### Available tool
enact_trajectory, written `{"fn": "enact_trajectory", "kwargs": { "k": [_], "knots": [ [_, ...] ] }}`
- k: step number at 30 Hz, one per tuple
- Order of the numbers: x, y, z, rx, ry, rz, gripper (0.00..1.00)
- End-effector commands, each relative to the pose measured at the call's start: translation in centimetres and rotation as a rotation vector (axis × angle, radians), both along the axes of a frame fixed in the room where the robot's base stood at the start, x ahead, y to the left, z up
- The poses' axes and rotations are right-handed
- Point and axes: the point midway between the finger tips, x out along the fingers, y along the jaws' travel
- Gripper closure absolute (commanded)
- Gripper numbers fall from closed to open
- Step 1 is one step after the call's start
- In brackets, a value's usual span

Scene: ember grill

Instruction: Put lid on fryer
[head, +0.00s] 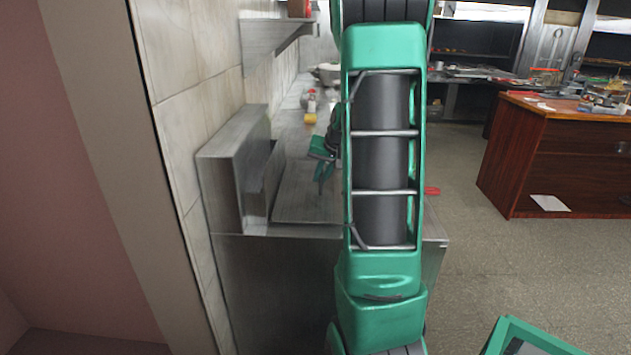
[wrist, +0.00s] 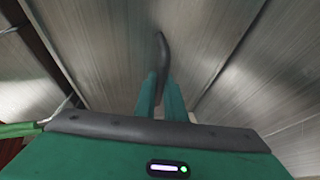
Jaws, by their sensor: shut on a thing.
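In the wrist view my gripper (wrist: 161,76) is shut on a dark curved handle (wrist: 162,48), which stands out from a brushed metal surface (wrist: 105,40) that looks like the lid. In the head view my gripper (head: 322,165) shows only partly at the left of my arm, low over a flat metal panel (head: 300,200) on top of the stainless fryer (head: 285,285). This panel looks like the lid. My arm hides its right part and the handle. I cannot tell whether the lid is seated or slightly raised.
A raised metal back (head: 232,165) stands along the tiled wall (head: 180,120) left of the panel. A counter with a bottle (head: 311,103) and a yellow item (head: 310,118) lies behind. A small red item (head: 432,190) shows right of my arm. A wooden desk (head: 560,165) stands right, with open floor between.

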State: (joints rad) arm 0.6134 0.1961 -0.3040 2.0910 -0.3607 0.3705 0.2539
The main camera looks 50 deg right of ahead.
Motion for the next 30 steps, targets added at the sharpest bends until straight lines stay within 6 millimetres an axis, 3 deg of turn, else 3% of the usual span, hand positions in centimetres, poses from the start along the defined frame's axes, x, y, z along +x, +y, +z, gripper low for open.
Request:
{"fn": "enact_trajectory", "kwargs": {
  "k": [13,14,15,16,26,30],
  "knots": [
    [0.05,-0.01,-0.97,-0.002,-0.002,0.002,1.00],
    [0.02,0.02,-1.00,-0.001,-0.001,0.002,0.83],
    [0.02,0.02,-0.99,-0.001,-0.001,0.002,0.73],
    [0.01,0.03,-0.99,-0.001,-0.001,0.002,0.71],
    [0.03,0.10,-0.96,0.000,0.001,0.002,0.71],
    [-0.30,0.24,-0.10,-0.001,-0.001,0.002,0.71]
  ]
}}
